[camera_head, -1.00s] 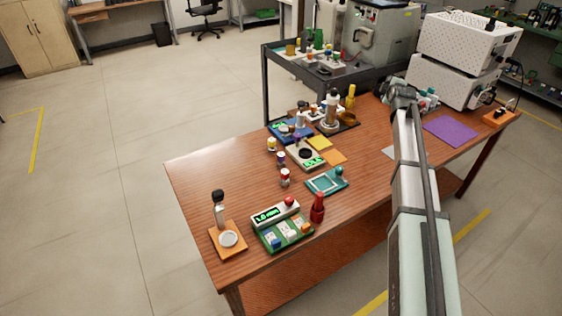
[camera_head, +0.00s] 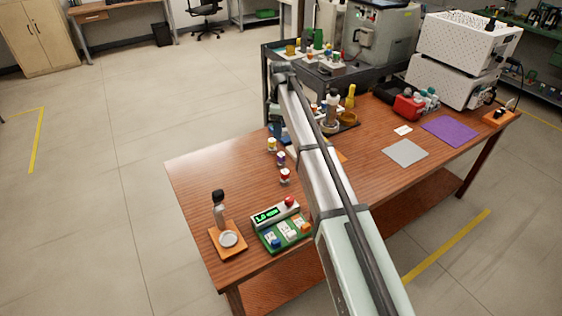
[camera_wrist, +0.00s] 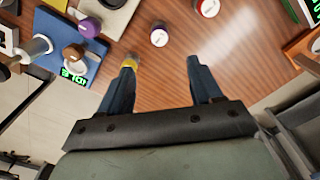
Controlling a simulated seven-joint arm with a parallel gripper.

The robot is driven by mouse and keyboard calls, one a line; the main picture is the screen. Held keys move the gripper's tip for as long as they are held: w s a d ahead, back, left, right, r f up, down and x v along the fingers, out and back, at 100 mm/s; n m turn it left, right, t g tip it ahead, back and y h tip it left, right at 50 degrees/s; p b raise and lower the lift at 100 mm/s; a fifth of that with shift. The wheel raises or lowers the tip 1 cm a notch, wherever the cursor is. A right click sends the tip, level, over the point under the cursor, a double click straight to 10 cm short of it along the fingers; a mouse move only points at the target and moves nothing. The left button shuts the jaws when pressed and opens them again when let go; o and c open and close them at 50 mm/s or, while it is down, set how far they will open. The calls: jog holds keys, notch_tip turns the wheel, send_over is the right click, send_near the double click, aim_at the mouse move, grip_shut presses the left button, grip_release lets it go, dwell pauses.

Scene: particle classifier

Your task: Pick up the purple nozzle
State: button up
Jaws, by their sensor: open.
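A purple, round-topped piece (camera_wrist: 90,27), which looks like the purple nozzle, shows at the upper left of the wrist view beside a pale plate. The purple piece lies beyond and left of the left finger. In the head view my arm hides the likely nozzle spot, and my fingers cannot be made out.
A yellow-lidded jar (camera_head: 272,144) shows partly behind my left finger in the wrist view (camera_wrist: 131,61). A red-lidded jar (camera_head: 285,175) stands nearby. A blue device (camera_wrist: 62,55) with a green display lies at left. Bare wood (camera_head: 205,170) is clear at the table's left.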

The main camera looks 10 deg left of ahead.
aim_at(281, 154)
notch_tip(281, 154, down, 14)
jog(key=shift+d+r, duration=0.1)
jog(key=shift+r, duration=0.05)
dwell(0.7)
jog(key=shift+c, duration=0.3)
jog(key=c, duration=1.1)
